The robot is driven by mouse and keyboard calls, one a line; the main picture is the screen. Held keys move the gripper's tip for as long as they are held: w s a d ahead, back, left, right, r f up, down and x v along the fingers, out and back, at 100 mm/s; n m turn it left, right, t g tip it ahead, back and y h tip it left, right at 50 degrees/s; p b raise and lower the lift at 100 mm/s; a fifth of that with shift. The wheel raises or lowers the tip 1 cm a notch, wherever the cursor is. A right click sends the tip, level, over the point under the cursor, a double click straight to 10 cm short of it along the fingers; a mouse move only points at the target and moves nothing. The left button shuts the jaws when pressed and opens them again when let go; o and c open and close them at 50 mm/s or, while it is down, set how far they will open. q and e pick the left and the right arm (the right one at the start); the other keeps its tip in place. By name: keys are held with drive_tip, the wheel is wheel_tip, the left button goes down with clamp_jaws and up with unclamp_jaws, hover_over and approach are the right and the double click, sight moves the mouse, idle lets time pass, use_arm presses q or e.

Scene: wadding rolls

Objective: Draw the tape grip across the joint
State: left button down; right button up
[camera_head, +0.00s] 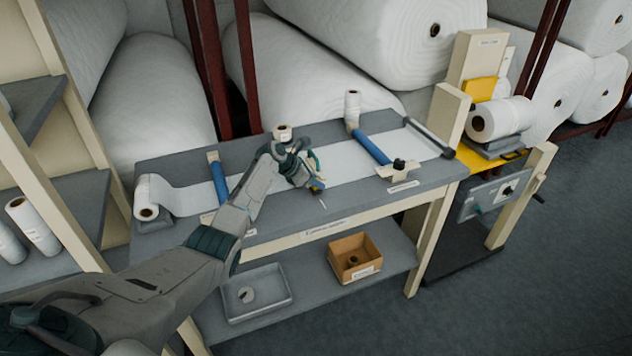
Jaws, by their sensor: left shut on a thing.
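My left gripper (308,176) is over the middle of the grey bench. It is shut on a small blue and yellow piece (317,187), which may be the tape grip; a thin pale tip points down from it. A white strip (345,158) runs along the bench, under my arm and gripper. My arm hides part of the strip, and I cannot make out a joint in it. A small white roll (283,131) stands just behind my gripper. My right gripper is not in view.
Blue bars (371,148) and (219,182) cross the strip on either side. A white roll (147,212) lies at the bench's left end; another roll (352,106) stands at the back. A grey tray (284,302) and brown box (371,270) sit on the lower shelf.

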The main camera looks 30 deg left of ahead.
use_arm(q)
drive_tip(key=shift+s+d+f, duration=0.1)
drive_tip(key=shift+d+f, duration=0.05)
drive_tip(key=c, duration=1.4)
unclamp_jaws()
drive_tip(key=shift+c, duration=0.2)
drive_tip(key=shift+d, duration=0.1)
drive_tip(key=shift+s+a+r, duration=0.3)
drive_tip(key=shift+a+r, duration=0.1)
drive_tip(key=shift+r, duration=0.1)
drive_tip(key=b+v, duration=0.2)
drive_tip(key=v, duration=0.7)
drive_tip(key=shift+s+r, duration=0.25)
drive_tip(key=shift+a, duration=0.1)
